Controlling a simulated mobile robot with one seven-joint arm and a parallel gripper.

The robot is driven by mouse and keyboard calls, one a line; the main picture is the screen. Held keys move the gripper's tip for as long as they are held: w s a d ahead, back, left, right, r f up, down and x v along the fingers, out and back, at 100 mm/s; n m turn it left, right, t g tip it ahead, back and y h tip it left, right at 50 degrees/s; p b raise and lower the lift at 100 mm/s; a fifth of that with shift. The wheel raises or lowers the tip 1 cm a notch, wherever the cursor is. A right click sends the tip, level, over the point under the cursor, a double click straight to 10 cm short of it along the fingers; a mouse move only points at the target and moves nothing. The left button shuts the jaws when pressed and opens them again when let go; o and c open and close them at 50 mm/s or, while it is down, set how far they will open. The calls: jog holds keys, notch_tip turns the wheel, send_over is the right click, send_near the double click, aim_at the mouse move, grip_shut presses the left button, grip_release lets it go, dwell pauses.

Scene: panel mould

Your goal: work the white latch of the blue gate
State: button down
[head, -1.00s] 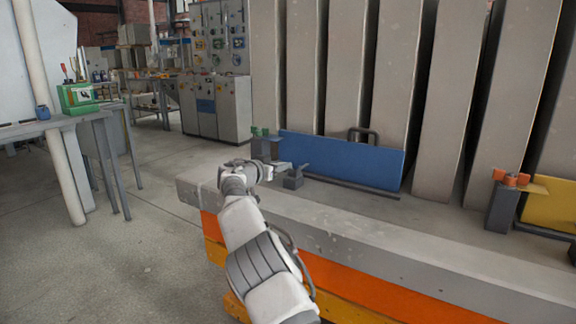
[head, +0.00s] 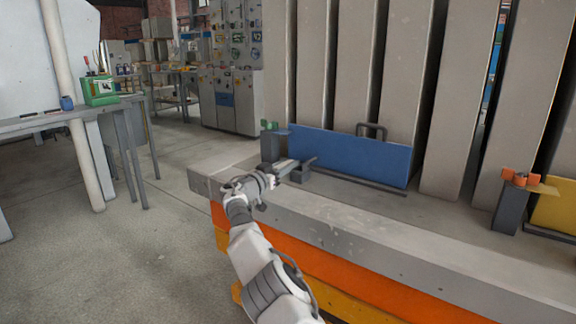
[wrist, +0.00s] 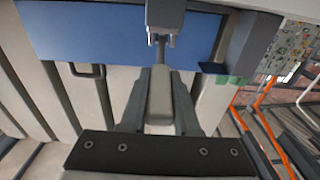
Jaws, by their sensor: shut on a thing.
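The blue gate (head: 352,158) stands upright on the concrete ledge, with a dark handle loop on its top edge. It also shows at the top of the wrist view (wrist: 80,30). The latch's dark grey block (head: 301,173) sits in front of the gate's left end. The pale latch lever (wrist: 160,95) sticks out from a grey mount toward me. My gripper (wrist: 160,112) is shut on the lever, one finger along each side. In the head view my gripper (head: 272,179) is just left of the block, low over the ledge; my wrist partly hides the lever there.
A dark post with a green top (head: 272,143) stands at the gate's left end. A yellow gate (head: 553,205) with an orange-topped post (head: 512,203) is at the right. Tall grey panels (head: 460,100) rise behind. Open floor lies left of the ledge (head: 350,220).

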jog(key=shift+f+t, duration=0.25)
jog(key=shift+t, duration=0.05)
dwell(0.6)
jog(key=c, duration=0.6)
grip_release()
jog(key=shift+c, duration=0.2)
jog(key=shift+s+a, duration=0.1)
jog(key=shift+a, duration=0.05)
jog(key=shift+b+v, duration=0.6)
jog(key=shift+v, duration=0.15)
jog(key=shift+s+a+b, duration=0.35)
jog(key=shift+s, duration=0.25)
jog(key=p+v, duration=0.2)
jog(key=v, duration=1.2)
jog(key=shift+s+a+f, duration=0.1)
jog(key=shift+a, duration=0.05)
